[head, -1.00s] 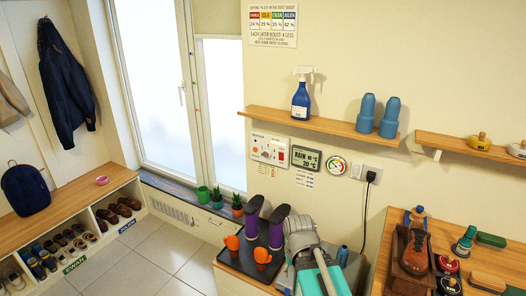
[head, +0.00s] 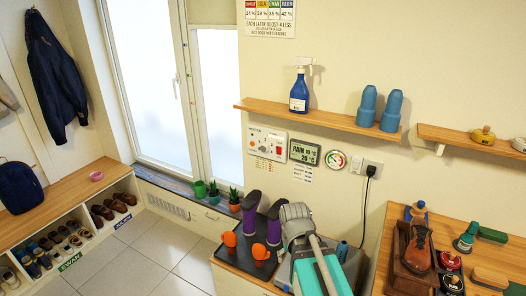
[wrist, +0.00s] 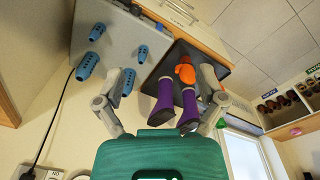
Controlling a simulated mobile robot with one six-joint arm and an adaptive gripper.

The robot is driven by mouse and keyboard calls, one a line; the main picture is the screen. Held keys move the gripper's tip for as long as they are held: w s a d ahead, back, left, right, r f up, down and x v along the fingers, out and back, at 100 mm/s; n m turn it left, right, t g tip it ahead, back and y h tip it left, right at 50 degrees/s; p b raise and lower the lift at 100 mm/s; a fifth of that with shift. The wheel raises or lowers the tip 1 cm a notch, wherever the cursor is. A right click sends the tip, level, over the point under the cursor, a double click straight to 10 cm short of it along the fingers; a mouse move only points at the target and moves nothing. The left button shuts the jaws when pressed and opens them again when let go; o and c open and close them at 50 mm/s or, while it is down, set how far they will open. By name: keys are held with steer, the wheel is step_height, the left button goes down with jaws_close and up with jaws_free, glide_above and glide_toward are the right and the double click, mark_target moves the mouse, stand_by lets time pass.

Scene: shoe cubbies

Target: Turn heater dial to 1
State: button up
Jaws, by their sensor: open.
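The white heater panel (head: 267,143) is on the wall below the wooden shelf in the head view. It carries small round knobs and a red switch (head: 278,152). The dial's number is too small to read. The dial does not show in the wrist view. My gripper (wrist: 168,75) is open in the wrist view, its two grey fingers spread wide with nothing held. Purple boots (wrist: 165,100) show beyond and between the fingers. In the head view my grey and teal arm is below and right of the panel, apart from it; its fingers cannot be made out there.
A dark tray (head: 231,262) holds the purple boots and orange objects (head: 261,246) below the panel. A display (head: 304,152), a round gauge (head: 335,160) and a plugged-in cable (head: 364,210) are to the right.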

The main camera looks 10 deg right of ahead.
steer(key=w+d+f+m+t+h+b, duration=0.1)
steer(key=w+d+m+h+b, duration=0.1)
steer(key=w, duration=0.5)
steer(key=w+d+f+m+t+h+b, duration=0.1)
steer(key=w+t+h+b, duration=0.1)
steer(key=w, duration=0.6)
steer(key=m+t+h+b, duration=0.4)
steer(key=t+h+b, duration=0.2)
steer(key=t+b, duration=0.4)
glide_toward(263, 149)
steer(key=s+a+t+p, duration=0.1)
steer(key=s+a, duration=0.1)
steer(key=s, duration=0.2)
steer(key=shift+w+a+f, duration=0.1)
steer(key=shift+w+f, duration=0.05)
steer(key=shift+f, duration=0.25)
steer(key=x, duration=1.3)
steer(key=shift+w+r, duration=0.2)
steer(key=shift+w, duration=0.15)
